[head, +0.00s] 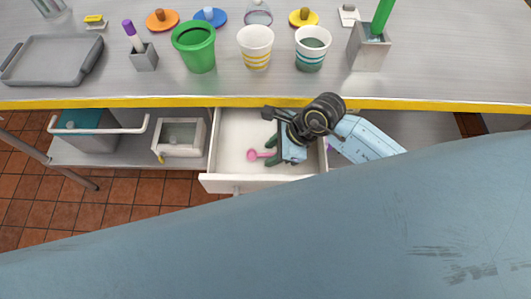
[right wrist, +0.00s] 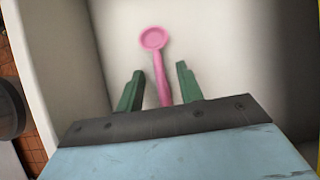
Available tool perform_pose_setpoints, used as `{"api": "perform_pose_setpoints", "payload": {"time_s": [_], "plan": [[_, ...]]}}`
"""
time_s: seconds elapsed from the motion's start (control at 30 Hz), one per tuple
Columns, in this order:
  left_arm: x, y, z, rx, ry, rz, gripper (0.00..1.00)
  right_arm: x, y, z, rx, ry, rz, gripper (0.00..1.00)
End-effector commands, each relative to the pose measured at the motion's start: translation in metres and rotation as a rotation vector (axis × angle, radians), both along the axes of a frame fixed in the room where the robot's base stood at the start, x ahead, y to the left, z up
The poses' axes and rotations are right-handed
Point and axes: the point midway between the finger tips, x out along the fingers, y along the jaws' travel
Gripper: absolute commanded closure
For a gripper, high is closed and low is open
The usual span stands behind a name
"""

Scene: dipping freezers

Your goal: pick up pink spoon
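The pink spoon (head: 262,155) lies in the open white drawer (head: 208,182) below the counter. In the right wrist view the spoon (right wrist: 158,62) has its round bowl pointing away and its handle running back between the fingers. My right gripper (head: 272,148) is inside the drawer, over the handle end of the spoon. Its green fingers (right wrist: 158,82) are apart, one on each side of the handle, with a gap on both sides. The far end of the handle is hidden by the gripper body. My left gripper is not in view.
The counter (head: 290,88) with its yellow front edge lies above the drawer. A green pot (head: 195,47), a yellow-striped cup (head: 255,48), a teal-striped cup (head: 311,50) and a grey tray (head: 52,62) stand on it. A white box (head: 180,137) sits left of the drawer.

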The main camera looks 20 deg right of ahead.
Motion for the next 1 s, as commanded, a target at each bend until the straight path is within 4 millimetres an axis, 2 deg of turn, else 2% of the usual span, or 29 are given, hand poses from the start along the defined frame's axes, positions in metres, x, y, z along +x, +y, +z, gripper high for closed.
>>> {"api": "perform_pose_setpoints", "payload": {"time_s": [0.03,0.27,0.77,0.87,1.0], "plan": [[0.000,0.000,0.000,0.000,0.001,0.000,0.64,0.000,0.000,0.000,-0.001,0.000,0.000,0.71],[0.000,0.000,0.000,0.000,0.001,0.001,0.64,0.000,0.000,0.000,-0.001,0.000,0.000,1.00],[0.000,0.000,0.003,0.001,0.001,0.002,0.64,0.000,0.000,0.003,0.001,0.001,0.000,1.00],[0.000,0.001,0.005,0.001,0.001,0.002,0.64,0.001,0.000,0.017,0.000,-0.005,0.002,1.00],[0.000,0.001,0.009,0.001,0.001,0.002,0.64,0.001,0.000,0.046,-0.001,-0.006,0.002,1.00]]}}
